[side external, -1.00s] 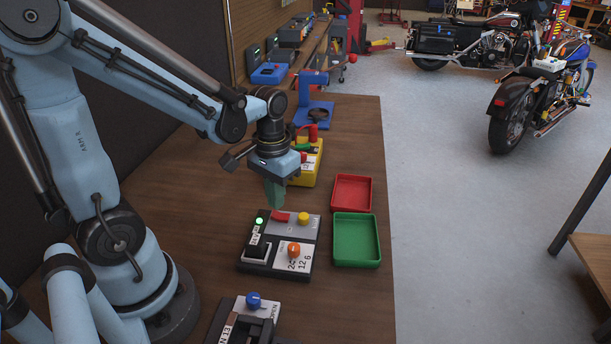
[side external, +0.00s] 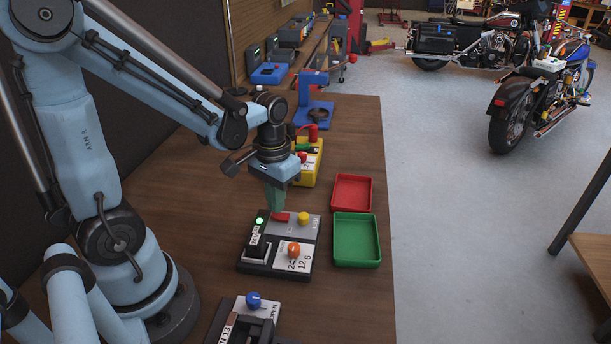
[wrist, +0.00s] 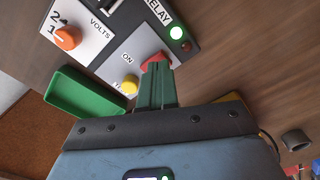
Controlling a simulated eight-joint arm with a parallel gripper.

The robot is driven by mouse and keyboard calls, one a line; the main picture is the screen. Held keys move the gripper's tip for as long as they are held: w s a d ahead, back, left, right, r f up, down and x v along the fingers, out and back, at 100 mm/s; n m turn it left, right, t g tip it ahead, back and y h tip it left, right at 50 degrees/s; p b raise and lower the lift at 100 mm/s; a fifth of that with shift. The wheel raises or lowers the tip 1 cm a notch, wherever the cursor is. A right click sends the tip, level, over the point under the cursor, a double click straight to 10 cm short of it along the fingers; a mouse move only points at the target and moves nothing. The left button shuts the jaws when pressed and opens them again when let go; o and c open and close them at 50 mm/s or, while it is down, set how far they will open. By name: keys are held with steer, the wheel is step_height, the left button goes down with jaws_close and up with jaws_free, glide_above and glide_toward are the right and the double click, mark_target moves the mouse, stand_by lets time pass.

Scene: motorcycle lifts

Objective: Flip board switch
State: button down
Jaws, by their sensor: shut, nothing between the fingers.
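The switch board (side external: 310,262) lies on the wooden bench, with a black rocker switch (side external: 256,252), an orange knob (side external: 294,250), a yellow button (side external: 303,218) and a red lever (side external: 282,217). A green lamp (side external: 259,221) is lit. In the wrist view the red lever (wrist: 156,59) lies near the "ON" label, between the yellow button (wrist: 130,84) and the lit green lamp (wrist: 177,33). My gripper (side external: 277,208) is shut and empty, its green fingers pointing down at the red lever. In the wrist view its tips (wrist: 154,68) partly cover the lever; contact is unclear.
A green tray (side external: 374,262) and a red tray (side external: 369,182) sit right of the board. A yellow box (side external: 312,168) with red and green parts stands behind, near a blue stand (side external: 316,121). A blue-knobbed device (side external: 254,300) is in front.

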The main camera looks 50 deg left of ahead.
steer(key=shift+f, duration=0.6)
stand_by(0.3)
steer(key=shift+r, duration=0.1)
step_height(320, 180, up, 7)
stand_by(0.8)
steer(key=d+r+m+t, duration=0.3)
steer(key=d+t, duration=0.2)
steer(key=t, duration=0.2)
steer(key=shift+w+d, duration=0.35)
steer(key=shift+d, duration=0.05)
